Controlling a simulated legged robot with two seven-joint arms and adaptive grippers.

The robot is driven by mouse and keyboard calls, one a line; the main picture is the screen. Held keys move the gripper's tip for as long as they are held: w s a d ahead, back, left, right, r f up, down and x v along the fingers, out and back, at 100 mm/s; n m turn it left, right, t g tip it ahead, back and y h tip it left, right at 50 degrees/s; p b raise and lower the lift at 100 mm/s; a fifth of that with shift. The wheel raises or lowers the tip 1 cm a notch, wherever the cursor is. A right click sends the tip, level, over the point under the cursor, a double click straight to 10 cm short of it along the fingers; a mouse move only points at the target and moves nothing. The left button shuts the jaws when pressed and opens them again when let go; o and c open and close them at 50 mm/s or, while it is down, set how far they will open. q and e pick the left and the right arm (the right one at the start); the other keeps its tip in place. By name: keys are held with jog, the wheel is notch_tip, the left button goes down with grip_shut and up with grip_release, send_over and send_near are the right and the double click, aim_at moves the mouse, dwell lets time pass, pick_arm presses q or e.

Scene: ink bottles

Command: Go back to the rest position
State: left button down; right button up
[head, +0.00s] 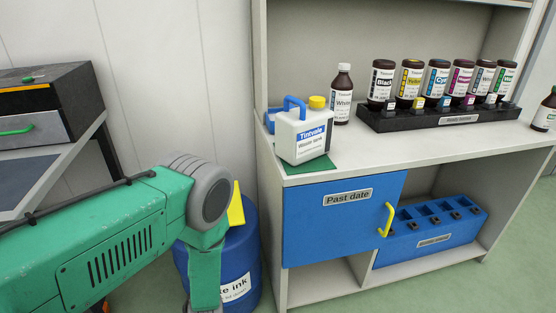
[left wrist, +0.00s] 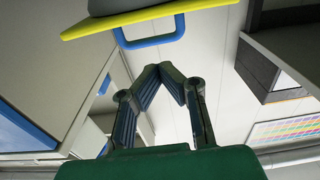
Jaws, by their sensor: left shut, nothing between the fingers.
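My left gripper (left wrist: 168,72) shows in the left wrist view with its fingertips together and nothing between them. My green left arm comes in from the left in the head view and bends downward in front of the blue waste ink drum (head: 240,262). The gripper itself is out of sight in that view. In the left wrist view, a yellow edge with a blue loop (left wrist: 152,42) lies beyond the fingertips; I cannot tell whether they touch. My right gripper is in neither view.
A white waste tank (head: 303,138) stands on the counter beside a brown bottle (head: 343,98). Several bottles sit cap-down in a black rack (head: 445,122). The blue "Past date" door (head: 340,225) is shut. A blue slotted rack (head: 430,235) is below. A drawer unit (head: 35,115) stands left.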

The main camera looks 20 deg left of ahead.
pick_arm(q)
jog(key=s+d+f+m+g+h, duration=0.3)
jog(key=s+f+g+h, duration=0.2)
jog(key=s, duration=0.1)
jog(key=s+d+m+g+h, duration=0.1)
jog(key=s+d+g, duration=0.1)
jog(key=s, duration=0.6)
jog(key=s+d+m+g+h, duration=0.1)
jog(key=s+d+g+h, duration=0.1)
jog(key=s, duration=0.7)
jog(key=s+d+m+g+h, duration=0.1)
jog(key=s+d+m+g, duration=0.1)
jog(key=s+g, duration=0.4)
jog(key=s+d, duration=0.1)
jog(key=s, duration=0.1)
jog(key=shift+s+d+r+h, duration=0.35)
jog(key=shift+r+h, duration=0.05)
